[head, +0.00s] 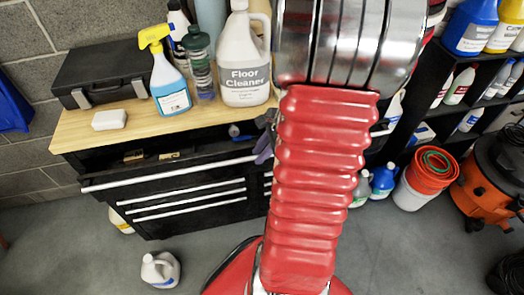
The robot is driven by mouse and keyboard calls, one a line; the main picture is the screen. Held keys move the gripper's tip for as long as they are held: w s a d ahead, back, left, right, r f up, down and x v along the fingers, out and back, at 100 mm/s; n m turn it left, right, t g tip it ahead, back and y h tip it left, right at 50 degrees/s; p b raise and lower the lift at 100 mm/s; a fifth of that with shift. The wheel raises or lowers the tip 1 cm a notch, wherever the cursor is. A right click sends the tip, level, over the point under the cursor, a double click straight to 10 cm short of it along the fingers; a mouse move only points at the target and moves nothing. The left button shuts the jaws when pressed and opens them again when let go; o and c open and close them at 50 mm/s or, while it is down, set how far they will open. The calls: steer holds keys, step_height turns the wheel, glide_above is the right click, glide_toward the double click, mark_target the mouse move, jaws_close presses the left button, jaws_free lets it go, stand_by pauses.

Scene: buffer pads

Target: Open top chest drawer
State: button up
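The black chest (200,222) stands against the wall under a wooden worktop (75,133). Its top drawer (165,184) has a long pale handle strip along its upper front edge. This drawer stands out past the worktop, and a dark gap with a few small items shows between its front and the worktop, so it looks at least partly open. Lower drawers with pale strips (190,194) look shut. My red ribbed arm covers the right end of the chest. My gripper is not visible.
On the worktop are a floor cleaner jug (245,75), a spray bottle (168,80), a black case (100,75) and a white block (109,119). A white jug (160,269) stands on the floor before the chest. Buckets (425,175) and an orange vacuum (485,180) are at right.

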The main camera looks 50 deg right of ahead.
jaws_close()
steer(key=shift+d, duration=0.35)
steer(key=shift+a, duration=0.2)
steer(key=shift+s+a, duration=0.1)
steer(key=shift+a, duration=0.05)
